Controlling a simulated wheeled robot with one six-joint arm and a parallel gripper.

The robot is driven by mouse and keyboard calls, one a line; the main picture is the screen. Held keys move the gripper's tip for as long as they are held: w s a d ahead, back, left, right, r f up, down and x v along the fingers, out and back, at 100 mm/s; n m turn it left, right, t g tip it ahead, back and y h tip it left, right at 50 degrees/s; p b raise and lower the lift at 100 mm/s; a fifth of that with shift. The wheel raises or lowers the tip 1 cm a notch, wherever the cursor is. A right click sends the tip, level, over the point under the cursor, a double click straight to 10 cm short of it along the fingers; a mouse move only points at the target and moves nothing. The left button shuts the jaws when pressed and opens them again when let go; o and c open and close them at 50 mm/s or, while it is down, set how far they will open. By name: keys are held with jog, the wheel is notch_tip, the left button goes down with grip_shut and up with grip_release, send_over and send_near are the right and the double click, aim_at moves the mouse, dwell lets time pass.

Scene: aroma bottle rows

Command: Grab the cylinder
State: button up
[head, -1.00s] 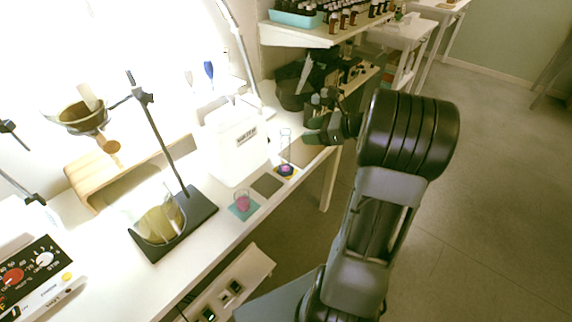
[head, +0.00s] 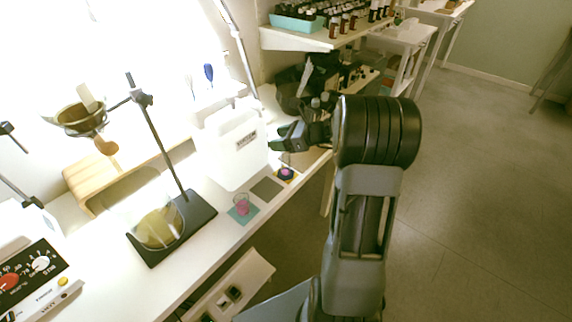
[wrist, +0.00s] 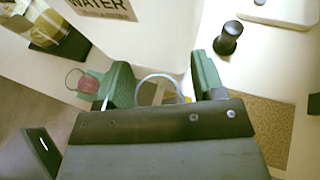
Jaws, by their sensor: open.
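The clear glass cylinder shows in the head view by its purple base (head: 286,174) on a yellow-edged mat near the bench's front edge; my gripper hides most of its upper part. In the wrist view its round clear rim (wrist: 160,80) lies between the two green fingers. My gripper (head: 284,140) is open, with one finger on each side of the rim; it also shows in the wrist view (wrist: 164,76). I cannot tell whether either finger touches the glass.
A white water container (head: 235,150) stands close behind the cylinder. A small beaker with pink liquid (head: 242,205) is on a teal mat to the left. A black stand (head: 195,215) with a yellow-filled beaker is further left. A small black object (wrist: 228,38) stands beyond the right finger.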

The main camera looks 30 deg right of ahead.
jog(key=shift+c, duration=0.3)
grip_shut()
dwell(0.3)
